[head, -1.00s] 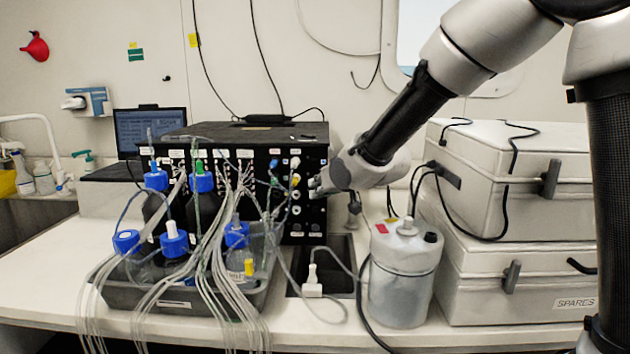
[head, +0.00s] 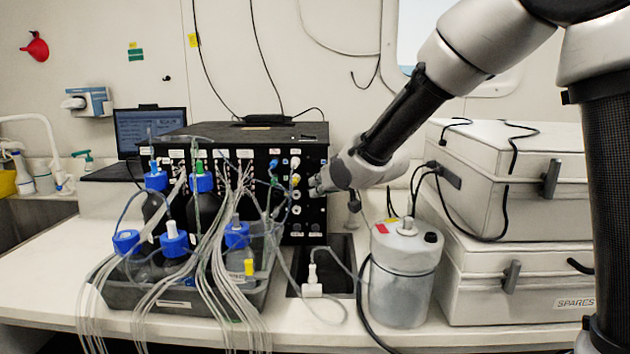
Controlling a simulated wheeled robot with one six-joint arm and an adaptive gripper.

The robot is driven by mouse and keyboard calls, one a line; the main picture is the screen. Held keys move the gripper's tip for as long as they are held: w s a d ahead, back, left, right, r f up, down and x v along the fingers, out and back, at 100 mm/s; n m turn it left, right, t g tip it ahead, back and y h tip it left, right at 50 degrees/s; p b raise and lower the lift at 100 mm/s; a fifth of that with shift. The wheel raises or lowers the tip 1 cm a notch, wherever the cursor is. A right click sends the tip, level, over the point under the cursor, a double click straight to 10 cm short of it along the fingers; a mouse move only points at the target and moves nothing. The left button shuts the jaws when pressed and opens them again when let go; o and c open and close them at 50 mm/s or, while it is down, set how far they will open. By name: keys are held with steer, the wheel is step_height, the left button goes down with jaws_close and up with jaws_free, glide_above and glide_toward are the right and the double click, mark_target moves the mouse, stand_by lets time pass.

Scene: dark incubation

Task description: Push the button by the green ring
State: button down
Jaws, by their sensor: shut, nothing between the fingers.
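The black instrument box (head: 312,152) stands on the bench with a column of small round fittings and knobs on the right part of its front panel. My gripper (head: 313,186) is shut and empty, its tips at the right edge of that panel, close to the column of fittings. I cannot tell whether the tips touch the panel. I cannot make out a green ring or its button at this size; the gripper may hide part of that area. A yellow fitting (head: 295,180) and white round fittings (head: 296,210) show just left of the tips.
Thin clear tubes (head: 215,250) run from the panel over a grey tray (head: 180,299) of blue-capped bottles. A white canister (head: 402,280) stands below my arm. Stacked grey cases (head: 510,190) fill the right side. A laptop (head: 150,130) sits behind the bottles.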

stand_by(0.6)
steer(key=shift+s, duration=0.45)
steer(key=s, duration=0.6)
steer(key=shift+a, duration=0.1)
stand_by(0.3)
